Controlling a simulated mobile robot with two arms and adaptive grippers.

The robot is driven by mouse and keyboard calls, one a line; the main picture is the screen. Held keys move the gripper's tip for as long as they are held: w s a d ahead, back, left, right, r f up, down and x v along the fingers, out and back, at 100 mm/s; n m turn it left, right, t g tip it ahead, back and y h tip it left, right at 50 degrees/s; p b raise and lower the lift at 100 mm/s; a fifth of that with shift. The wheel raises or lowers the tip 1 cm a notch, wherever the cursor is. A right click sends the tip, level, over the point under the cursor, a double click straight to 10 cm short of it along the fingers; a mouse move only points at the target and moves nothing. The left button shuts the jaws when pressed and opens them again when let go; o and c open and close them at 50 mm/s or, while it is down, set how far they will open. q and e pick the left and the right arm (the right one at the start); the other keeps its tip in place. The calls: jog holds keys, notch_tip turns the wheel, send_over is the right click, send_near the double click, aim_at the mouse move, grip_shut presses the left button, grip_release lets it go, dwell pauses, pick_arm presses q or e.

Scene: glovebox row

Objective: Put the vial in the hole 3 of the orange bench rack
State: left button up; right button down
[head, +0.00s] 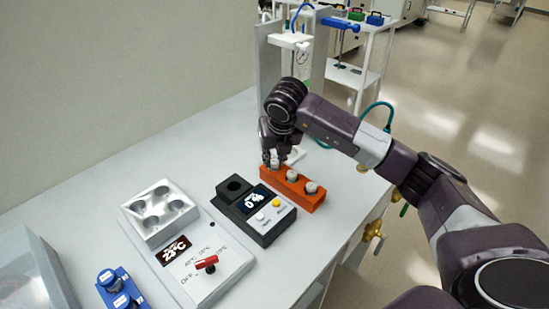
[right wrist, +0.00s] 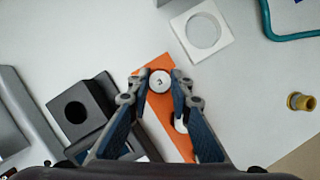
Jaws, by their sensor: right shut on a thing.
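The orange bench rack (head: 293,189) stands on the bench, and it also shows in the right wrist view (right wrist: 157,109). My right gripper (head: 272,160) points down at the rack's far left end. In the right wrist view its fingers (right wrist: 160,88) are shut on a vial with a pale round cap (right wrist: 160,81). That vial is over or in the end of the rack; I cannot tell how deep it sits. Two other grey-capped vials stand in the rack, one in the middle (head: 292,175) and one at the near right end (head: 311,187). My left gripper is not in view.
A black device with a display (head: 255,212) stands close left of the rack. Further left are a heater with a red lever (head: 190,262) and a blue rack (head: 123,289). A white block with a round hole (right wrist: 202,31) lies just beyond the orange rack.

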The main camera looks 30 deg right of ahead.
jog(key=c, duration=1.7)
grip_release()
jog(key=shift+f, duration=0.1)
jog(key=shift+c, duration=0.2)
jog(key=shift+r, duration=0.25)
jog(key=b+v, duration=0.1)
jog(key=v, duration=1)
jog(key=shift+r+b, duration=0.35)
jog(key=shift+r, duration=0.05)
jog(key=shift+s, duration=0.15)
